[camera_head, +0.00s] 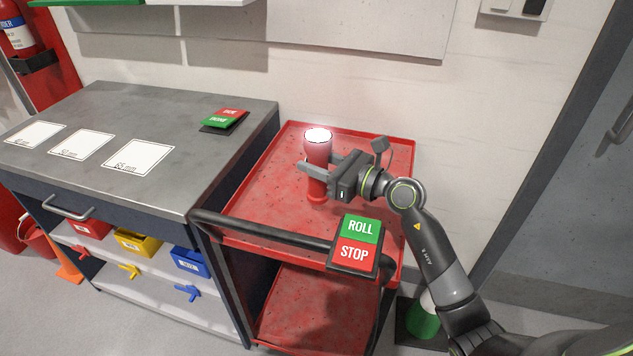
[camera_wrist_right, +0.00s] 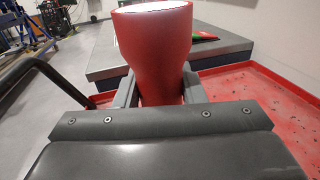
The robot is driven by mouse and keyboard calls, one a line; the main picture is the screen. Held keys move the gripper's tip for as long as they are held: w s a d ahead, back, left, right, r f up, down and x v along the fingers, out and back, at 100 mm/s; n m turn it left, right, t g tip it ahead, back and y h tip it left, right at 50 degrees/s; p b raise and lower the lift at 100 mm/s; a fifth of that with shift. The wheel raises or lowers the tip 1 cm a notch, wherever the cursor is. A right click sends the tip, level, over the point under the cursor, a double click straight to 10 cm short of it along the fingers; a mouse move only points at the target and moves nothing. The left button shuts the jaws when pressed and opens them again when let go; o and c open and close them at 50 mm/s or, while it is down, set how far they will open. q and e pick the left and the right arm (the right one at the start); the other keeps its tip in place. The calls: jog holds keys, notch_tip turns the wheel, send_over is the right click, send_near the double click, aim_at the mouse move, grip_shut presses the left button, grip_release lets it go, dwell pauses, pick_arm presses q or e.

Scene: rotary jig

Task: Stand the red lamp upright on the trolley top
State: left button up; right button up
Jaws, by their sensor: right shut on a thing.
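The red lamp (camera_head: 317,155) is upright with its bright white lens facing up, at the trolley's top tray. My right gripper (camera_head: 322,168) is shut on the lamp's body from the right. In the right wrist view the red lamp (camera_wrist_right: 155,45) stands between the two fingers, its lower end hidden by the gripper body. The lamp's base shows at or just above the red trolley top (camera_head: 262,190); I cannot tell whether it touches. My left gripper is not in view.
A grey workbench (camera_head: 185,100) with white labelled squares adjoins the trolley's left side. The trolley's black handle (camera_head: 262,232) carries a ROLL and STOP panel (camera_head: 356,243) in front. The wall is close behind. The tray around the lamp is clear.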

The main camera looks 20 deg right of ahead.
aim_at(316, 181)
notch_tip(316, 181, down, 4)
jog(key=shift+w+a+f+b, duration=0.1)
jog(key=shift+b, duration=0.35)
jog(key=shift+f, duration=0.45)
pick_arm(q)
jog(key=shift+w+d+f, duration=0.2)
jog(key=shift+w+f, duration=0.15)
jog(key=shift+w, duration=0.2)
pick_arm(e)
jog(key=shift+f, duration=0.2)
jog(key=o, duration=1)
jog(key=shift+r, duration=0.1)
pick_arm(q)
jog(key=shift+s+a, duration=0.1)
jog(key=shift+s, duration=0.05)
pick_arm(e)
jog(key=shift+o, duration=0.2)
jog(key=shift+r, duration=0.1)
